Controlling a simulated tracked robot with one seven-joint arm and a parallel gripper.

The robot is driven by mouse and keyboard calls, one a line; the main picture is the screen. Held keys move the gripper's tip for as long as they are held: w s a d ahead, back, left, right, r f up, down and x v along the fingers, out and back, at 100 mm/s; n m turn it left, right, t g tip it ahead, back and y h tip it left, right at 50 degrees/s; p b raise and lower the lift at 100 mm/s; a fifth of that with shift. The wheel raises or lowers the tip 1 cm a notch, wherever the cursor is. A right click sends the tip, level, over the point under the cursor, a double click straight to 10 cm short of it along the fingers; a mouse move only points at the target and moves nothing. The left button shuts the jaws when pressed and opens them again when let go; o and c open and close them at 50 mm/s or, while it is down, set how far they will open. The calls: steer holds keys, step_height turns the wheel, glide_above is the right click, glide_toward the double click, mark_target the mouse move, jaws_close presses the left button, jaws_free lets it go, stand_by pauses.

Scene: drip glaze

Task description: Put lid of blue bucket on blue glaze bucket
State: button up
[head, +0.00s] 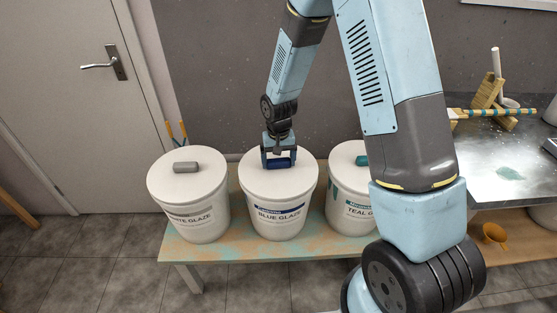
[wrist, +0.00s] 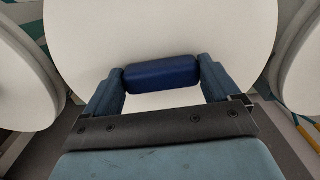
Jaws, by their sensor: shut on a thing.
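The blue glaze bucket (head: 278,217) is white with a blue label and stands in the middle of the bench. Its round white lid (head: 299,176) lies over the bucket's top and looks level; a small gap at the rim cannot be ruled out. The lid's blue handle (head: 281,160) also shows in the wrist view (wrist: 161,74). My gripper (head: 279,157) is above the lid, with its fingers shut on the two ends of the blue handle. In the wrist view, the white lid (wrist: 160,30) fills the middle behind the handle.
A white glaze bucket (head: 192,213) with a grey-handled lid stands to the left. A teal glaze bucket (head: 345,205) stands close on the right, partly hidden by my arm. The wooden bench (head: 245,248) bears them. A metal table (head: 490,165) with tools is at right.

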steer(key=shift+f, duration=0.1)
stand_by(0.3)
steer(key=o, duration=1.7)
steer(key=shift+r, duration=3.5)
step_height(320, 180, up, 14)
steer(key=s+d+r+t, duration=0.3)
steer(key=s+d+r, duration=0.75)
steer(key=r, duration=0.25)
steer(key=s+d+r+t, duration=0.1)
steer(key=s+d, duration=0.1)
steer(key=s, duration=0.3)
steer(key=s+d+r, duration=0.1)
steer(key=s+d, duration=0.1)
steer(key=s, duration=0.2)
steer(key=s+d+r+t, duration=0.1)
steer(key=s+d, duration=0.2)
steer(key=s, duration=0.2)
steer(key=shift+s+r+m+t, duration=0.3)
steer(key=shift+r+m, duration=0.1)
